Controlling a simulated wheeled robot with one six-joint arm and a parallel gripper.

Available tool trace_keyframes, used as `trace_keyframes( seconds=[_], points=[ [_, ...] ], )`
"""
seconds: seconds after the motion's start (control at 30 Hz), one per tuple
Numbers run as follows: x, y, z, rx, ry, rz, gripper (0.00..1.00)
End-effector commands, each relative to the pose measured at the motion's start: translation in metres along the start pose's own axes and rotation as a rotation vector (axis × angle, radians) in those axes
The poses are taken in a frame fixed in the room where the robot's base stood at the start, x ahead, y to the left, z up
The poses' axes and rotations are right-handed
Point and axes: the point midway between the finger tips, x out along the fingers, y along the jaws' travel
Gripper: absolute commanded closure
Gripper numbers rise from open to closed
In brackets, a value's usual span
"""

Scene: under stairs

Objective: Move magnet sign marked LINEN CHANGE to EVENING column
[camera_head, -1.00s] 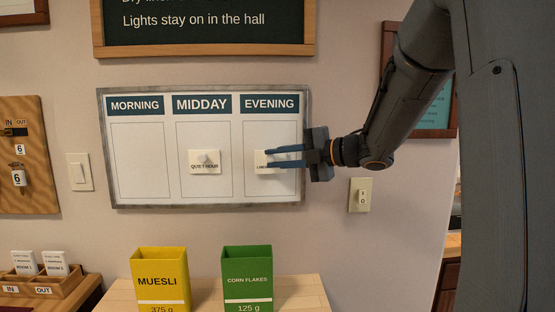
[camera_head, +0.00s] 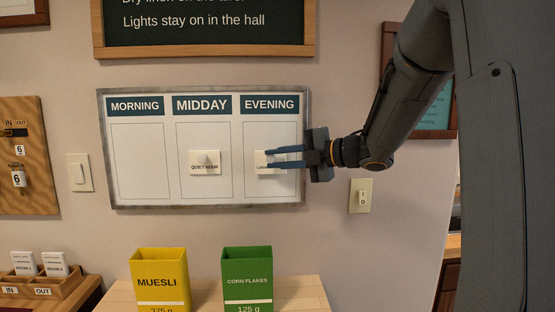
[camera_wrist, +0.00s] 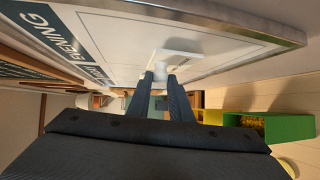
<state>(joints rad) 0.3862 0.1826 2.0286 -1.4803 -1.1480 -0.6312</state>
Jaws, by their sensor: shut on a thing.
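The whiteboard (camera_head: 212,196) on the wall has MORNING, MIDDAY and EVENING columns. A small white magnet sign (camera_head: 260,161) lies within the EVENING column. Its lettering is partly hidden by my fingers and reads like "LINEN". My gripper (camera_head: 270,158) reaches in from the right with its fingers shut on the sign's knob. In the wrist view, my gripper (camera_wrist: 161,80) has its fingertips around the white knob, and the magnet sign (camera_wrist: 180,53) appears flat against or very close to the board. A second magnet sign, QUIET HOUR (camera_head: 205,168), is in the MIDDAY column.
A yellow MUESLI box (camera_head: 159,281) and a green CORN FLAKES box (camera_head: 247,280) stand on a shelf below the board. Light switches (camera_head: 80,173) (camera_head: 360,195) flank the board. A wooden IN/OUT tray (camera_head: 42,285) sits lower left.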

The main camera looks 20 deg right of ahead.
Motion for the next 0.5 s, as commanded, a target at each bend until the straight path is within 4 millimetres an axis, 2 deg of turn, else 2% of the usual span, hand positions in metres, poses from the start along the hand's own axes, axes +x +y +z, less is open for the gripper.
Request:
trace_keyframes(
  seconds=[0.03, 0.1, 0.5],
  points=[
    [0.0000, 0.0001, 0.0000, 0.000, 0.000, 0.000, 0.91],
    [0.0000, 0.0001, 0.0000, 0.000, 0.000, 0.000, 1.00],
    [0.0027, 0.0006, 0.0041, 0.000, 0.000, 0.000, 1.00]
  ],
)
